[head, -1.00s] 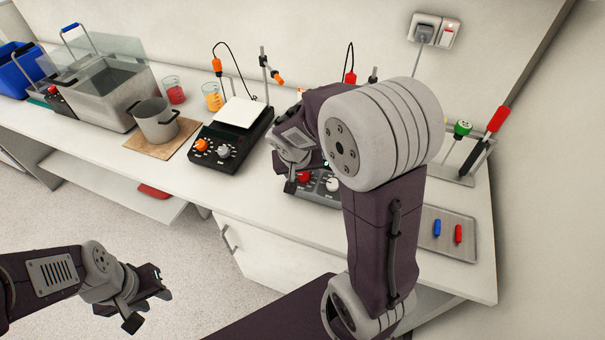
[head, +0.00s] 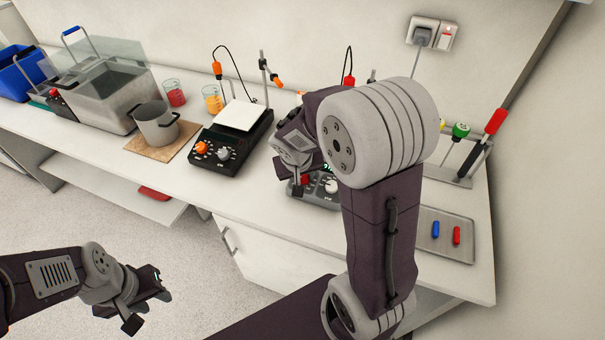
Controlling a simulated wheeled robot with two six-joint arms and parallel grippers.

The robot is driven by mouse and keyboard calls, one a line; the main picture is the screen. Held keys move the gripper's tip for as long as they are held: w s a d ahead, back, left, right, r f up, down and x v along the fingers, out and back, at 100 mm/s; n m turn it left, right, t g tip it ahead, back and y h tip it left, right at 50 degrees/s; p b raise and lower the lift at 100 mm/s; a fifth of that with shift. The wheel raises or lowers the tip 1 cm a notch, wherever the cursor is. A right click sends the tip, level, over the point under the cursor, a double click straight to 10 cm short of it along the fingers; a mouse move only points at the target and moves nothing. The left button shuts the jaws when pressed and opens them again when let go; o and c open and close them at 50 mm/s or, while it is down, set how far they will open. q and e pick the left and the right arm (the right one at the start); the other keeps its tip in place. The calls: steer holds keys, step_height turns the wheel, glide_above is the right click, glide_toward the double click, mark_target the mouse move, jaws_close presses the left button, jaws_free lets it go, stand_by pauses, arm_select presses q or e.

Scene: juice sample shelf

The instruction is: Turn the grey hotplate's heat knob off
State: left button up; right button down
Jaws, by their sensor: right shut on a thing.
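The grey hotplate (head: 322,198) stands on the bench, mostly hidden behind my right arm. On its front are a red knob (head: 305,179) and a white knob (head: 331,187). My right gripper (head: 299,186) points down at the front left of this hotplate and is shut on the red knob, which its fingers partly cover. The knob's setting cannot be read. My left gripper (head: 148,306) is open and empty, low at the left, in front of the bench and well away from the hotplate.
A black hotplate (head: 240,150) with an orange knob stands left of the grey one. Further left are a pot (head: 156,126), beakers and a metal bath (head: 105,98). A tray (head: 460,225) with small blue and red items and a tool rack (head: 452,178) lie at the right.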

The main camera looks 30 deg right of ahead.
steer(key=shift+n+p, duration=1)
steer(key=shift+n, duration=1.1)
steer(key=c, duration=1.1)
jaws_free()
steer(key=shift+o, duration=0.2)
steer(key=shift+r, duration=0.1)
steer(key=p+v, duration=0.1)
steer(key=v, duration=0.7)
steer(key=shift+r+p, duration=0.4)
steer(key=shift+r, duration=0.05)
steer(key=shift+s, duration=0.1)
